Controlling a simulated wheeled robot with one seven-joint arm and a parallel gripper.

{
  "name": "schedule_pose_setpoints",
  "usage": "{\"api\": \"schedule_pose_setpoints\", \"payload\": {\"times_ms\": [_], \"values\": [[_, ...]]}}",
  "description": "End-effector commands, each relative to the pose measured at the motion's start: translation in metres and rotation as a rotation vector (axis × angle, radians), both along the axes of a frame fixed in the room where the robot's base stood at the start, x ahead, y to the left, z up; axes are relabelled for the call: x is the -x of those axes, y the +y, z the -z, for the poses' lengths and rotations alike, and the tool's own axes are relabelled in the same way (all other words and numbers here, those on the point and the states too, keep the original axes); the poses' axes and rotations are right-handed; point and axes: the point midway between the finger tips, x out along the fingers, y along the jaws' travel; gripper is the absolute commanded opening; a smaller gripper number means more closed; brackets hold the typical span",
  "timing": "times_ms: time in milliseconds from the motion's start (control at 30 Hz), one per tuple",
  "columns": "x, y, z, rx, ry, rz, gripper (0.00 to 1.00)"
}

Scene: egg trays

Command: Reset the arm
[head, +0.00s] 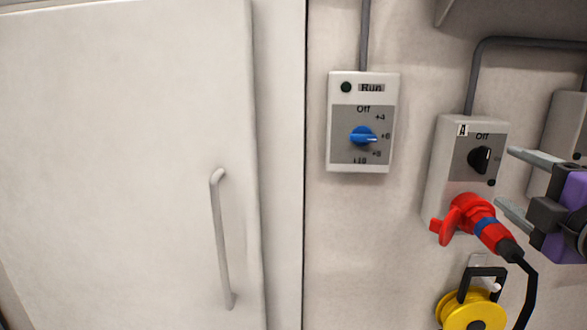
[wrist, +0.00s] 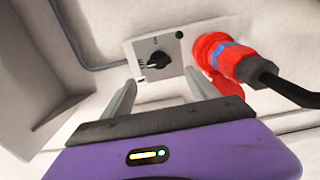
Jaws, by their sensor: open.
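My gripper (head: 505,176) is at the right edge of the head view, with two grey fingers apart and nothing between them. Its purple body fills the bottom of the wrist view, and the fingers (wrist: 158,93) point toward a grey switch box (wrist: 176,62). That box, marked A, also shows in the head view (head: 442,165). It has a black knob (head: 479,159). A red plug (head: 466,213) with a blue ring sits in the box's lower part. My gripper is in front of the box's right side; whether it touches is unclear.
A second box (head: 361,160) with a blue knob (head: 363,136) and the word Run hangs to the left. A pale door (head: 130,150) with a handle (head: 221,240) fills the left. A yellow reel (head: 470,315) hangs below the plug, whose black cable (head: 530,290) runs down. Another box (head: 562,125) is behind my gripper.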

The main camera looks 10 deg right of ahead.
Motion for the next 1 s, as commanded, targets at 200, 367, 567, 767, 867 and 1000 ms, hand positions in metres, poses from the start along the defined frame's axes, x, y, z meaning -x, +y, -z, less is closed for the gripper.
{"api": "schedule_pose_setpoints", "payload": {"times_ms": [200,367,567,767,867,1000], "values": [[0.002,0.001,-0.03,-0.128,-0.163,-0.013,0.69],[0.012,-0.005,-0.056,-0.283,-0.368,-0.033,0.69],[0.022,-0.003,-0.041,-0.52,-0.545,-0.079,0.69],[0.033,0.01,0.002,-0.774,-0.666,-0.127,0.69],[0.041,0.023,0.032,-0.904,-0.709,-0.148,0.69],[0.055,0.043,0.076,-1.067,-0.742,-0.166,0.69]]}}
